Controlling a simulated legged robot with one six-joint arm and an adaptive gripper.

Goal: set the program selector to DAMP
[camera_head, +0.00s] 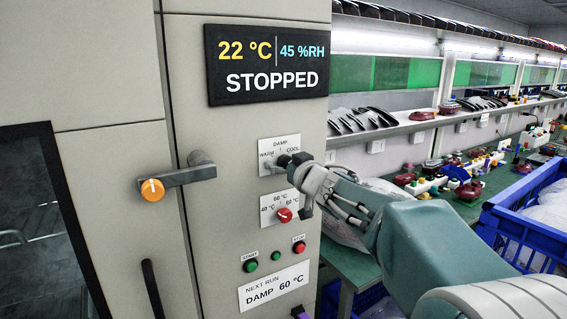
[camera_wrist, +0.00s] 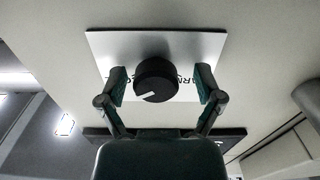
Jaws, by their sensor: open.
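The program selector is a round black knob (camera_wrist: 155,80) on a white plate (camera_wrist: 105,45) lettered WARM, DAMP and COOL. In the wrist view its white pointer mark points down and to the left, and the lettering is upside down and partly hidden. My gripper (camera_wrist: 162,84) is open, with one finger on each side of the knob and a gap on both sides. In the head view my gripper (camera_head: 298,163) is at the plate (camera_head: 278,142) and hides most of the knob. The NEXT RUN label (camera_head: 274,287) reads DAMP 60 °C.
Below the selector are a red temperature knob (camera_head: 285,215), a green START button (camera_head: 250,265) and a red STOP button (camera_head: 299,247). The display (camera_head: 267,65) reads STOPPED. A blue crate (camera_head: 520,215) stands at right.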

